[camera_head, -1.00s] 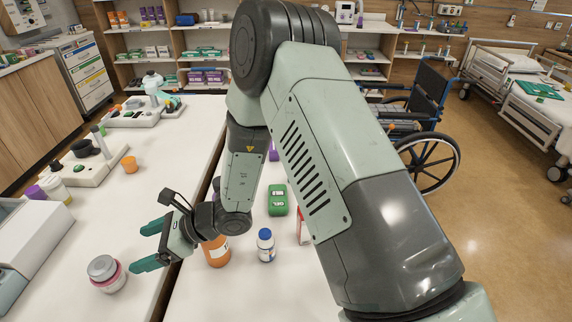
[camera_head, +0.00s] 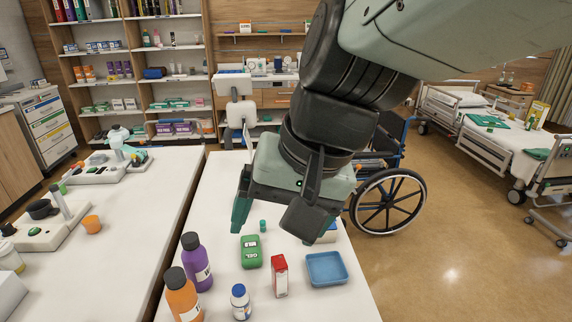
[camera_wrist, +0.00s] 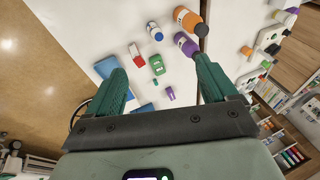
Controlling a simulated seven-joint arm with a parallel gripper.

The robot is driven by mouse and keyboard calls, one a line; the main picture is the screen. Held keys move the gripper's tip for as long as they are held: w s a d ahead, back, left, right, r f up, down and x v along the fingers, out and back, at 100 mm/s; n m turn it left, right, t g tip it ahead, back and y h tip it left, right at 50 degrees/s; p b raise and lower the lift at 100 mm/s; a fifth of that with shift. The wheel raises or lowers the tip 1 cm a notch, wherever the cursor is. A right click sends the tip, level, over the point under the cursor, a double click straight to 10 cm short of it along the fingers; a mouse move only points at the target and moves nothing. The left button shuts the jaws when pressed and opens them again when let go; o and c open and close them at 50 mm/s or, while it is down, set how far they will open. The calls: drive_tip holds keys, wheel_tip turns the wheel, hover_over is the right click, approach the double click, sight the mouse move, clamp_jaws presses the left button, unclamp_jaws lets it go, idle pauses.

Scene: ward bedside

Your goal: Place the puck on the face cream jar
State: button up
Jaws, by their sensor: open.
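My gripper (camera_head: 284,216) is high over the right-hand white table in the head view, pointing down. Its two green fingers are spread apart in the wrist view (camera_wrist: 160,72), with nothing held between them. I cannot make out the puck or the face cream jar in either present view. One second ago the head view showed a pink jar with a grey disc on top at the front of the left table; that spot is now outside the picture.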

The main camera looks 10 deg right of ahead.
drive_tip(key=s+d+r+n+t+h, duration=0.1)
drive_tip(key=s+d+r+t+h, duration=0.2)
drive_tip(key=d, duration=0.6)
drive_tip(key=shift+s+r, duration=0.2)
drive_tip(key=shift+s, duration=0.25)
